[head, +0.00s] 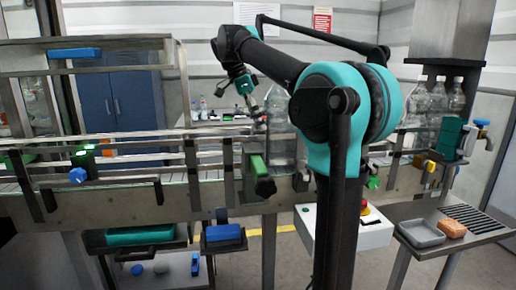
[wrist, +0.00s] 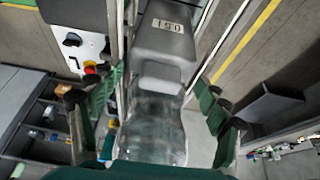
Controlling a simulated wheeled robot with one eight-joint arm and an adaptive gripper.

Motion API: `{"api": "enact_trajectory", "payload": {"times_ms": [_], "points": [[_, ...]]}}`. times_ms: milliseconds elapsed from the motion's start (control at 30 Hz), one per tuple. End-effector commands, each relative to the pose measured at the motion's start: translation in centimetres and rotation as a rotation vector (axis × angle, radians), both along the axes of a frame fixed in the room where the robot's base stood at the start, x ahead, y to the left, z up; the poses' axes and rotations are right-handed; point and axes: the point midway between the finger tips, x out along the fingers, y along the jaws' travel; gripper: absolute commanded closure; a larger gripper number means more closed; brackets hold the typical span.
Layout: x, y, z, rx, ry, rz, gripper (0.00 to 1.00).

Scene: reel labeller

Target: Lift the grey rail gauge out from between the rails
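The grey rail gauge (wrist: 165,45), a block with a dark marking on a pale label, shows at the top middle of the wrist view, between the rails. I cannot make it out clearly in the head view. My gripper (wrist: 158,84) is open, with its green fingers spread to the left and right. Nothing is visibly clamped between them. The gauge lies just past the fingertips in the picture. A clear bottle (wrist: 150,132) shows below the gauge between the fingers. In the head view my gripper (head: 256,104) hangs over the conveyor, left of my arm's elbow.
The conveyor rails (head: 120,138) run across the head view. Clear bottles (head: 432,102) stand at the right, and another bottle (head: 281,135) is close to my gripper. A control box (head: 375,232) with a red button sits below. A grey tray (head: 420,233) is at lower right.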

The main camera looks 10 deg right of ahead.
Motion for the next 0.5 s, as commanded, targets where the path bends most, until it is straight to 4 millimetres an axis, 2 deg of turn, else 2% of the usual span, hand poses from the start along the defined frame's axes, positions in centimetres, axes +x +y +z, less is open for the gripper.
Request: {"api": "enact_trajectory", "payload": {"times_ms": [67, 500], "points": [[0.0, 0.0, 0.01, 0.0, 0.0, 0.0, 0.39], [0.0, 0.01, 0.02, 0.0, 0.0, 0.0, 0.93]]}}
